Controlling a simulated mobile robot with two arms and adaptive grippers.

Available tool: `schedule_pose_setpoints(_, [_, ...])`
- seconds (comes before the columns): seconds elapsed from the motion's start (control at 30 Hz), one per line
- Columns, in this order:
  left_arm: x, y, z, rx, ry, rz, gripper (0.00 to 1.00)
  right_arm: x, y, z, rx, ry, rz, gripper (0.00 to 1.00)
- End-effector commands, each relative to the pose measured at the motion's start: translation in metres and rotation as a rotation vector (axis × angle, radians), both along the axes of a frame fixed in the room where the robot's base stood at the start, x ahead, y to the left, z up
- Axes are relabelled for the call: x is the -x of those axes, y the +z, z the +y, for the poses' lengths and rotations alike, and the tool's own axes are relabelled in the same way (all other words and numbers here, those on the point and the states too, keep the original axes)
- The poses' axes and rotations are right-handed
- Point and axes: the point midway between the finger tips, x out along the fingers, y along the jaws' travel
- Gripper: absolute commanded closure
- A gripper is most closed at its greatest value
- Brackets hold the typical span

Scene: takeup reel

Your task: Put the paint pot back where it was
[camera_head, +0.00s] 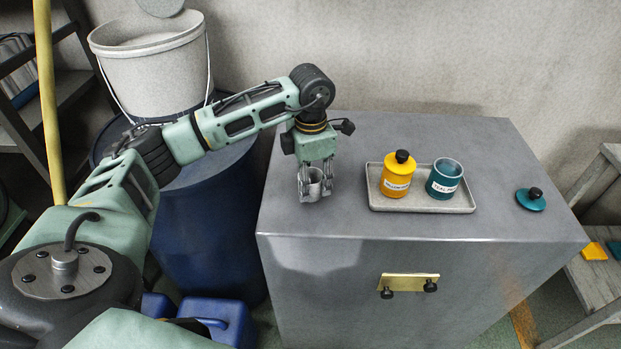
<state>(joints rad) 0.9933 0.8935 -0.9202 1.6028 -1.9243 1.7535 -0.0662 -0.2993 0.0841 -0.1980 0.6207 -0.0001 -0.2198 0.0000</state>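A yellow paint pot (396,182) with a black-knobbed lid on it stands upright at the left of a grey tray (420,208). A teal paint pot (443,182) stands next to it on the tray, open at the top, with a white label. A teal lid (531,201) with a black knob lies on the cabinet top to the right of the tray. My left gripper (315,188) points down, left of the tray, with its fingers on both sides of a small grey cup (314,182). I cannot tell whether they grip it. My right gripper is not in view.
The grey metal cabinet (490,145) has free room behind the tray and in front of it. A blue barrel (215,235) with a pale bucket (150,70) on it stands at the left. A wooden stand (600,270) is at the right.

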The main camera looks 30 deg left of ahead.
Motion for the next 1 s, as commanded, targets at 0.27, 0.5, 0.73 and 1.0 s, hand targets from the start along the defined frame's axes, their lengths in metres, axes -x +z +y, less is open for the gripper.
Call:
schedule_pose_setpoints(0.27, [0.0,0.001,0.0,0.0,0.001,0.0,0.43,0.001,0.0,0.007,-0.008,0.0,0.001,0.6])
schedule_pose_setpoints(0.5, [0.0,0.004,0.0,0.0,0.001,0.0,0.43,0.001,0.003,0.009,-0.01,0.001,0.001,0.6])
schedule_pose_setpoints(0.73, [-0.002,0.033,0.0,0.0,0.001,-0.007,0.43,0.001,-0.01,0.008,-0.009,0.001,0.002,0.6])
schedule_pose_setpoints(1.0, [-0.002,0.093,-0.001,0.001,0.001,-0.007,0.43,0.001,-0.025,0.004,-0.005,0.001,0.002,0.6])
